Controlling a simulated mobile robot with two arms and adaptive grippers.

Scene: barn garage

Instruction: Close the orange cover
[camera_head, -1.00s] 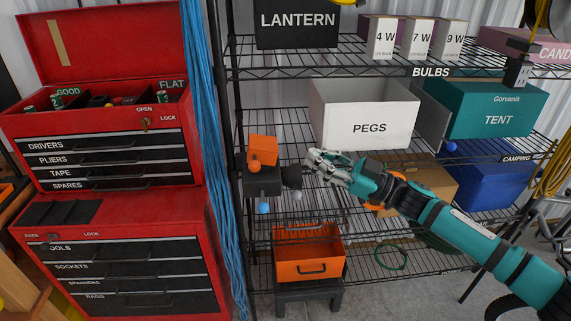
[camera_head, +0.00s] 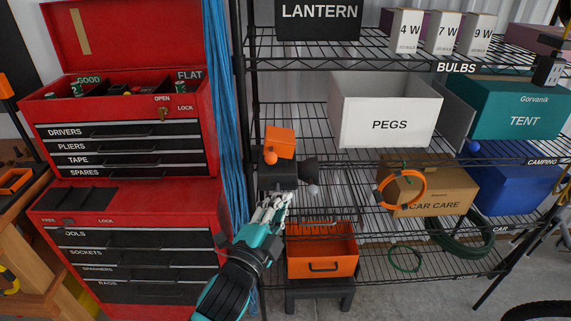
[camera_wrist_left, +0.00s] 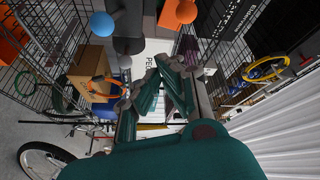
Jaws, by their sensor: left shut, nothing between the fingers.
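The orange cover (camera_head: 279,141) sits at the top of a dark grey device (camera_head: 284,176) on the shelf rack, raised and tilted, with an orange knob (camera_head: 270,158) at its lower left. A dark round part and a grey ball (camera_head: 313,190) stick out on the device's right. My left gripper (camera_head: 276,202) is shut and empty just below the device, under the cover; contact cannot be told. In the left wrist view the gripper (camera_wrist_left: 165,78) shows with a blue ball (camera_wrist_left: 102,24) and an orange part (camera_wrist_left: 178,12) beyond it. My right gripper is not in view.
An orange drawer box (camera_head: 322,250) stands below the device, close to my left gripper. Blue cables (camera_head: 218,120) hang at the left beside a red tool cabinet (camera_head: 120,215). A PEGS box (camera_head: 388,108) and a CAR CARE box (camera_head: 422,192) are on the right shelves.

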